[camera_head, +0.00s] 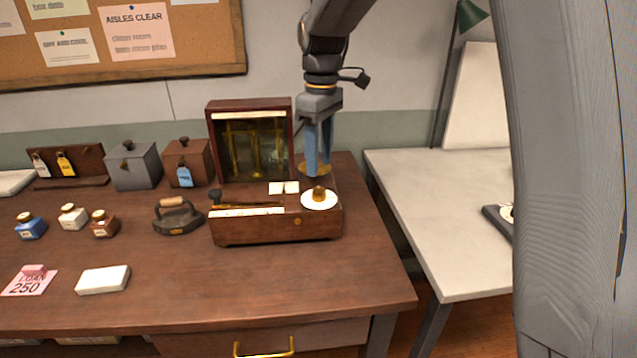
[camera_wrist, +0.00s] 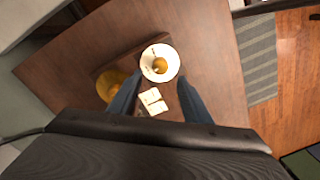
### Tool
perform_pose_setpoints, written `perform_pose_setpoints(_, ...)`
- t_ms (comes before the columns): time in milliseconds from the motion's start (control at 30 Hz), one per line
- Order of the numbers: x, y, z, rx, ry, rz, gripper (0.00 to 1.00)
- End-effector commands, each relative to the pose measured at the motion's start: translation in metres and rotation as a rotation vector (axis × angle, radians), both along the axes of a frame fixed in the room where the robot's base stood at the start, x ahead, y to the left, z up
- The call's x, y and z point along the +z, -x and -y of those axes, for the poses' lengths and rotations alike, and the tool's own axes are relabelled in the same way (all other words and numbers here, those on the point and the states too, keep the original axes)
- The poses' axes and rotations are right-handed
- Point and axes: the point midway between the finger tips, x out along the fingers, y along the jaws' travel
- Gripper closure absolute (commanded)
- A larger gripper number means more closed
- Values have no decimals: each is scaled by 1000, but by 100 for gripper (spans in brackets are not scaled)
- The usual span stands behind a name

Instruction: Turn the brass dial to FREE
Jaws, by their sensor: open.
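The brass dial (camera_head: 319,193) is a small knob on a round white plate (camera_head: 312,204) at the right of a wooden balance box (camera_head: 275,229). In the wrist view the dial (camera_wrist: 160,65) sits on its white plate just beyond my fingertips. The marks on the plate are too small to read. My gripper (camera_head: 318,170) points down above the right back of the box, near a brass pan (camera_head: 309,168). In the wrist view its two blue fingers (camera_wrist: 157,88) are apart with nothing held between them. My gripper is not touching the dial.
A glass-fronted case (camera_head: 251,143) stands at the back of the box. A flat iron (camera_head: 178,216), several small bottles, two lidded boxes and a white block (camera_head: 103,279) are to the left. The desk front (camera_head: 340,290) is clear. A pale table (camera_head: 450,262) stands at right.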

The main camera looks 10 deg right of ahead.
Motion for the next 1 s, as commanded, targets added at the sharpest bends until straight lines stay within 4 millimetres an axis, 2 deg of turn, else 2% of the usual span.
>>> perform_pose_setpoints(300,-45,3,-1,0,1,-4,56)
perform_pose_setpoints(500,-67,4,-2,-1,0,-1,56)
perform_pose_setpoints(867,-74,3,-2,-1,0,0,56)
perform_pose_setpoints(1000,-74,3,-2,-1,0,0,78)
